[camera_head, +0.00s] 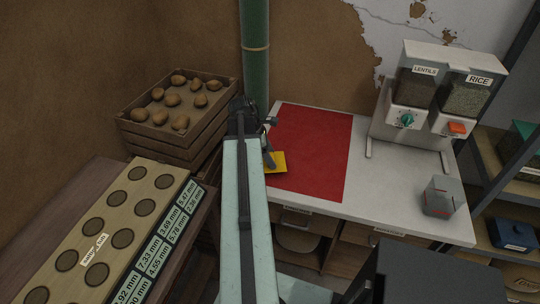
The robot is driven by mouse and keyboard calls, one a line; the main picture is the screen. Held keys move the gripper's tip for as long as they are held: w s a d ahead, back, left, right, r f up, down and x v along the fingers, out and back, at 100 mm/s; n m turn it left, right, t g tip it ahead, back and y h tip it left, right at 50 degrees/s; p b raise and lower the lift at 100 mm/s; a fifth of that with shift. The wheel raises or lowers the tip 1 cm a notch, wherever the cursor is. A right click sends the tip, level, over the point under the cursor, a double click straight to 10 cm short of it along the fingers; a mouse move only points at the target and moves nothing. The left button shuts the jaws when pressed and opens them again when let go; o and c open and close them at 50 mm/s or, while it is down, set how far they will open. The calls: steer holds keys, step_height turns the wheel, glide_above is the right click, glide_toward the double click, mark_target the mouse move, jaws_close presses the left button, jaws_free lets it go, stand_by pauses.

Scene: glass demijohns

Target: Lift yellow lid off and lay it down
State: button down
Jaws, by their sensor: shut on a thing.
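The yellow lid (277,162) is a flat, square yellow piece at the front left of the red mat on the white counter. My gripper (268,158) reaches down from the end of my pale green arm and is shut on the lid at its left side. My arm hides part of the area left of the lid. I cannot tell whether the lid touches the surface or hangs just above it. No container that the lid belongs to can be made out.
The red mat (318,150) is otherwise bare. A lentils and rice dispenser (412,88) and a grey box (438,197) stand to the right. A potato crate (195,135), a sample board (125,220) and a green pipe (255,60) are on the left.

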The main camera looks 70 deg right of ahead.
steer(key=shift+f+b, duration=1.05)
steer(key=shift+b, duration=0.05)
steer(key=shift+r, duration=0.1)
steer(key=shift+c, duration=1.3)
jaws_free()
steer(key=p+v, duration=0.7)
steer(key=v, duration=0.1)
steer(key=shift+s+d+r+p, duration=0.1)
steer(key=shift+p, duration=0.25)
steer(key=shift+f, duration=0.2)
